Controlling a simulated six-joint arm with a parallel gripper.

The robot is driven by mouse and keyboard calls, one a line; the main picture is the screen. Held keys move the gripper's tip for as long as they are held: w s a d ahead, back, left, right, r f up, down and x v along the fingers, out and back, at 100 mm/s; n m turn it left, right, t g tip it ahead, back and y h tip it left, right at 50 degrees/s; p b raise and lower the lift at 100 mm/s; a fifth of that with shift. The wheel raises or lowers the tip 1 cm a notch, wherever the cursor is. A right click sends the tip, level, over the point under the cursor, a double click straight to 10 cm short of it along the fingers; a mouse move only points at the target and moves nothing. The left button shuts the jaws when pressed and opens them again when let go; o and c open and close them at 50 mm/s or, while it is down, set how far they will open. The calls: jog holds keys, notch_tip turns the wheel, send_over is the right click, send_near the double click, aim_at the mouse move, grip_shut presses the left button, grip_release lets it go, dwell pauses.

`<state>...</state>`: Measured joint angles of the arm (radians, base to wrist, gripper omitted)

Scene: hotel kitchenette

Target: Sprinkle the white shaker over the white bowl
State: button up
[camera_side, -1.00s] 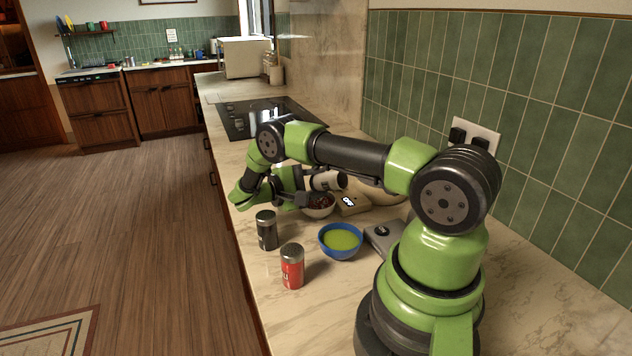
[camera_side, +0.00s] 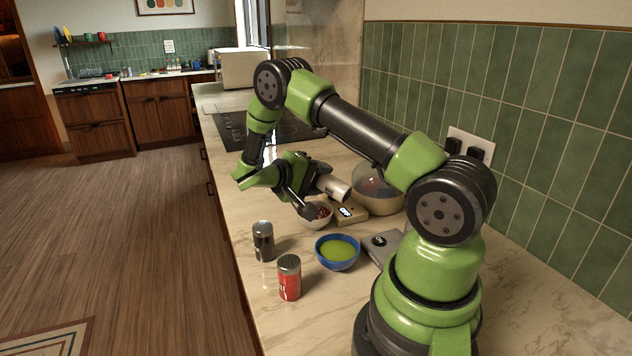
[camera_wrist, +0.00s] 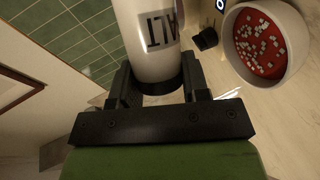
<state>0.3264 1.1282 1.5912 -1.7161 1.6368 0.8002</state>
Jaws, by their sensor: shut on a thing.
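The white shaker (camera_side: 334,187) is held tilted over on its side, its free end to the right and slightly down in the side view. The white bowl (camera_side: 309,222) stands on the counter just below the gripper, partly hidden by a finger. In the wrist view the bowl (camera_wrist: 286,81) is at the upper right, with red contents and many small white cubes.
A blue bowl (camera_side: 323,255) of green contents, a black shaker (camera_side: 263,242) and a red shaker (camera_side: 289,280) stand nearer. A scale (camera_side: 352,214) with a lit display and a larger beige bowl (camera_side: 378,203) are right of the white bowl. A grey device (camera_side: 382,243) lies by my base.

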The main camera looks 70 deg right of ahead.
aim_at(337, 180)
jog(key=r+m+t, duration=0.1)
jog(key=s+r+m+t, duration=0.1)
jog(key=m, duration=0.1)
jog(key=shift+s+a+r, duration=0.15)
jog(key=shift+a+r, duration=0.05)
jog(key=shift+r, duration=0.15)
jog(key=shift+s+r+m+t, duration=0.15)
jog(key=shift+s+m+t, duration=0.1)
jog(key=shift+m+t, duration=0.15)
jog(key=s+m+t, duration=0.1)
jog(key=s+r+m+t, duration=0.1)
jog(key=s+m, duration=0.1)
jog(key=shift+a+r+t+h, duration=0.15)
jog(key=shift+a+t+h, duration=0.25)
jog(key=s+m+t, duration=0.1)
jog(key=s+r+m+t+h, duration=0.1)
jog(key=m, duration=0.1)
jog(key=shift+s+a+r, duration=0.15)
jog(key=shift+s+a, duration=0.05)
jog(key=shift+a, duration=0.15)
jog(key=shift+w, duration=0.1)
